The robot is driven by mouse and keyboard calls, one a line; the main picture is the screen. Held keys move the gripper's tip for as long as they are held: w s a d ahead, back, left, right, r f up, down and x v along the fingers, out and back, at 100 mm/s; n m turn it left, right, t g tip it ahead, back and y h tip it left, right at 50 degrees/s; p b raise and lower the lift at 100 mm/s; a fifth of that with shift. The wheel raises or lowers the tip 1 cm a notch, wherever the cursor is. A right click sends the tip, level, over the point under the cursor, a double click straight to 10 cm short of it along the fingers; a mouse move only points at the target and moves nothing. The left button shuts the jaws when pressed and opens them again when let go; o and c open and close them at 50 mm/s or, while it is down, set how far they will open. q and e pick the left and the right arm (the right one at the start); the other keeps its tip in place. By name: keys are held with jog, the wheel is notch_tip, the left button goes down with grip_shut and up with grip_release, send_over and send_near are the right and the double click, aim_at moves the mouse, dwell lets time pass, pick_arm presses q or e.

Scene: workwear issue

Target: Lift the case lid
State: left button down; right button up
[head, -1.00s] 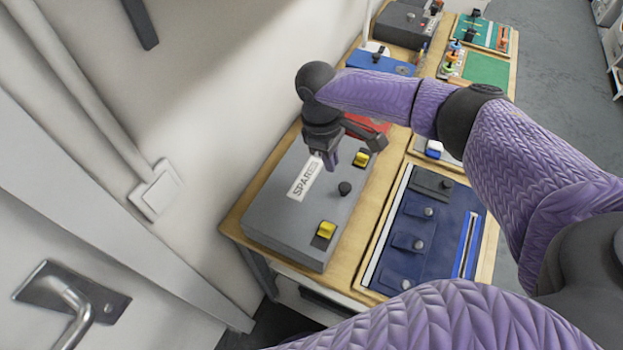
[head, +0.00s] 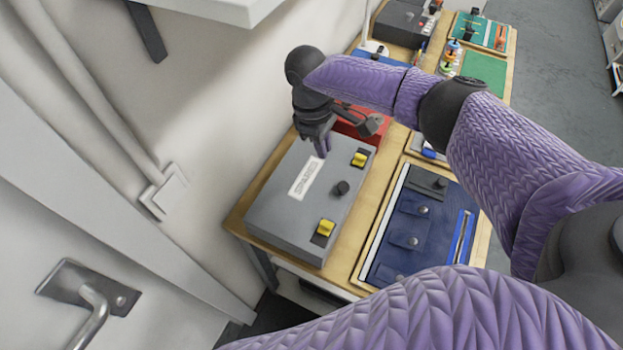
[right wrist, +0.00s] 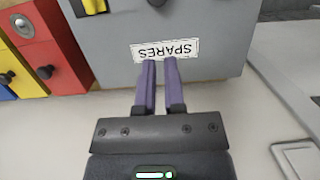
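The grey case (head: 290,222) lies shut on the wooden bench. Its lid (head: 312,208) bears a white SPARES label (head: 306,179), a black knob (head: 341,188) and two yellow latches (head: 359,158) (head: 324,230) near the edge away from the wall. My right gripper (head: 325,152) is above the lid's far end, near the label. In the right wrist view its two purple fingers (right wrist: 160,68) are a narrow gap apart, with nothing between them, and their tips overlap the label's edge (right wrist: 165,49). Whether they touch the lid I cannot tell. My left gripper is out of view.
A navy panel with strap flaps (head: 412,232) lies right of the case. A red box (head: 352,128) with a black knob stands beyond the case. The wall (head: 215,150) runs close along the left. A door handle (head: 92,300) is at lower left.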

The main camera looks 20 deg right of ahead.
jog(key=shift+p+v, duration=0.5)
jog(key=shift+v, duration=0.55)
jog(key=shift+w+a+f, duration=0.15)
jog(key=shift+w, duration=0.05)
jog(key=p+v, duration=0.2)
jog(key=v, duration=0.1)
jog(key=shift+w+a, duration=0.2)
